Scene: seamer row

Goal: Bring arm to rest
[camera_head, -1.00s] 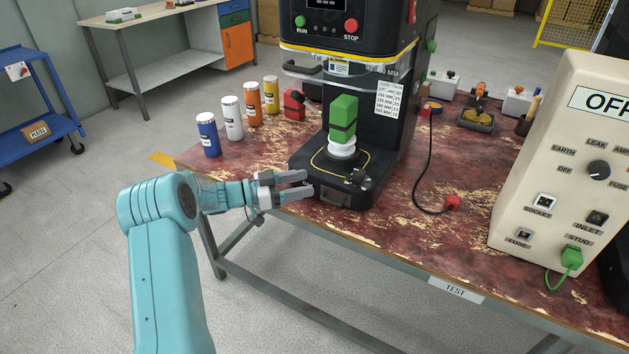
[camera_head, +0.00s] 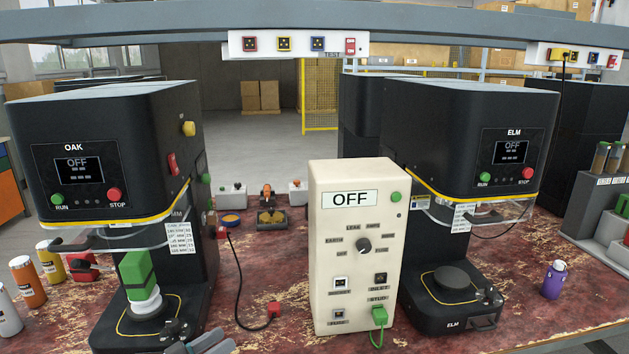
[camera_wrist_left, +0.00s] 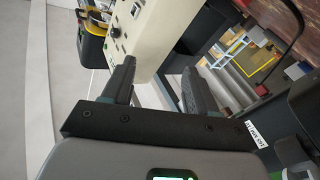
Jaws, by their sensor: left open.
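My left gripper (camera_head: 201,343) shows only as grey finger parts at the bottom edge of the head view, in front of the OAK seamer's base. In the left wrist view its two dark fingers (camera_wrist_left: 158,76) stand apart with nothing between them. The rest of the left arm is out of the head view. My right gripper is in neither view.
The OAK seamer (camera_head: 110,140) holds a green block (camera_head: 137,275) on a white piece. The cream tester (camera_head: 355,290) and ELM seamer (camera_head: 470,140) stand to the right. Cans (camera_head: 30,283) stand left, a purple bottle (camera_head: 554,280) right. A black cord (camera_head: 240,290) lies between OAK and tester.

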